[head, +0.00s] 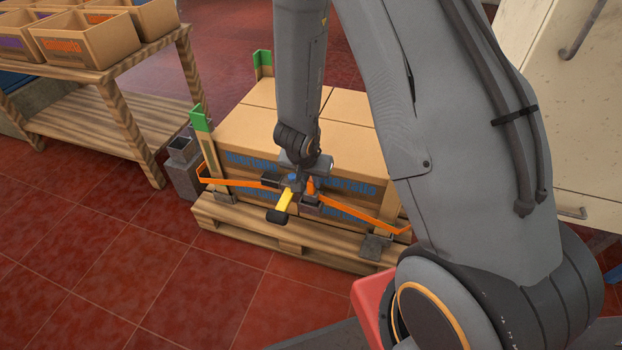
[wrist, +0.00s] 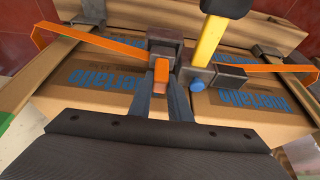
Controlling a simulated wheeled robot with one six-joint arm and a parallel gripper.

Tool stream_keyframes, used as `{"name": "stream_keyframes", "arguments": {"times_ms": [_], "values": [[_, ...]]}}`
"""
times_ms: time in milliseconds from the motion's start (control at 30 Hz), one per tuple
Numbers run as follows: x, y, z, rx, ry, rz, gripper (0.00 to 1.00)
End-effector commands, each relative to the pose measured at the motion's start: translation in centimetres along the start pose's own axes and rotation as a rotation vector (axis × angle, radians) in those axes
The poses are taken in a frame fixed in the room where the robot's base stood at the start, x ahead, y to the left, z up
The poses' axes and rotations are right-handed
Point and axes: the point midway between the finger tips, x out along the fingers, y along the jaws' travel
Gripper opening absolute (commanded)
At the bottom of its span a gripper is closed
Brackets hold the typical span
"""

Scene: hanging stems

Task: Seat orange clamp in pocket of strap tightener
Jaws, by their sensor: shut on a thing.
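The orange clamp (head: 310,186) is a small upright block at the boxes' front face. In the wrist view the clamp (wrist: 161,71) sits between the fingertips of my gripper (wrist: 162,88), which is shut on it. The strap tightener (head: 290,184) has a dark metal body, a yellow handle (wrist: 209,42) with a black end, and a blue knob (wrist: 197,85). A dark square metal block (wrist: 165,48) lies right at the clamp's far end, beside the handle. I cannot tell whether the clamp is inside a pocket or just at its edge.
An orange strap (head: 235,182) runs along the front of the cardboard boxes (head: 245,148) on a wooden pallet (head: 275,254). Green corner guards (head: 201,118) stand at the corners. A wooden table (head: 120,80) with open cartons is at the left. The red floor in front is clear.

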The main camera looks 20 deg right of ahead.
Motion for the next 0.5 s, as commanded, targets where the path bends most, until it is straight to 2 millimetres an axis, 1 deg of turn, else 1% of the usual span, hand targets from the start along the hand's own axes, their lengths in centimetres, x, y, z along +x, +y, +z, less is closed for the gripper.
{"name": "stream_keyframes", "arguments": {"times_ms": [500], "values": [[1.6, 0.0, 0.6, 0.0, 0.0, 0.0, 0.0]]}}
